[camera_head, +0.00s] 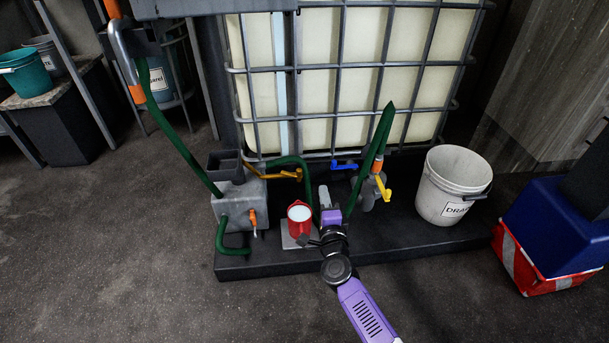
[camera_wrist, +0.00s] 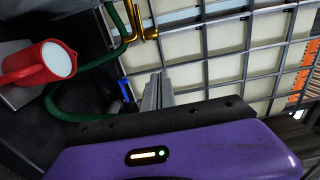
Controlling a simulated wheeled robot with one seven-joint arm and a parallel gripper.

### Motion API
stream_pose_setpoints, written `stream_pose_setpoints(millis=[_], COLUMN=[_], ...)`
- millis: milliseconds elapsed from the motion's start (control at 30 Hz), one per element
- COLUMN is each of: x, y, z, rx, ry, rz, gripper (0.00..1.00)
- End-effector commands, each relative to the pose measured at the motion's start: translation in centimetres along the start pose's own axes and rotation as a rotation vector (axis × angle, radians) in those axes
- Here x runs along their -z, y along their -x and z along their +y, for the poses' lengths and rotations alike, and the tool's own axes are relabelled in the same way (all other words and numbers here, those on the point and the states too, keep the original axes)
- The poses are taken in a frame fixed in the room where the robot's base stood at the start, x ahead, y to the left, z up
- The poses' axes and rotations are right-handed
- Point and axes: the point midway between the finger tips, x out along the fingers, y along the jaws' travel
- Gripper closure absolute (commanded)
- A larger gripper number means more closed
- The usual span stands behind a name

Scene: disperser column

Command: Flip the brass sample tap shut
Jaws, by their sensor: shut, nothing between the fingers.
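A brass tap (camera_head: 285,173) sits low at the front of the caged tank, left of my gripper in the head view. Brass fittings, probably the same tap, show at the top of the wrist view (camera_wrist: 141,33), beside a green hose. I cannot tell the lever's position. My gripper (camera_head: 323,192) is shut and empty, reaching toward the tank's lower edge. In the wrist view its fingers (camera_wrist: 158,86) point toward the cage, apart from the brass fittings. A blue-handled valve (camera_head: 344,165) is just beyond the gripper; its blue handle shows in the wrist view (camera_wrist: 124,90).
A red jug (camera_head: 300,226) with pale contents stands on a plate left of my gripper. Green hoses (camera_head: 376,150) run on both sides. A yellow-handled valve (camera_head: 382,187) and white bucket (camera_head: 437,196) are right. A grey box (camera_head: 236,199) with an orange-handled valve is left.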

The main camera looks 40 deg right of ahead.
Motion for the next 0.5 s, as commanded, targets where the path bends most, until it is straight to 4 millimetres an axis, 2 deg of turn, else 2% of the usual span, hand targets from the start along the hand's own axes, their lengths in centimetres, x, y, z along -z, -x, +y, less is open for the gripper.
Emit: stream_pose_setpoints(millis=[167, 267, 500], x=[0.0, 0.0, 0.0], y=[-0.3, -1.1, -5.3], z=[0.0, 0.1, 0.2], rx=[0.001, 0.003, 0.004], ry=[0.001, 0.001, -0.001], rz=[0.0, 0.001, 0.001], gripper=[1.0, 1.0, 1.0])
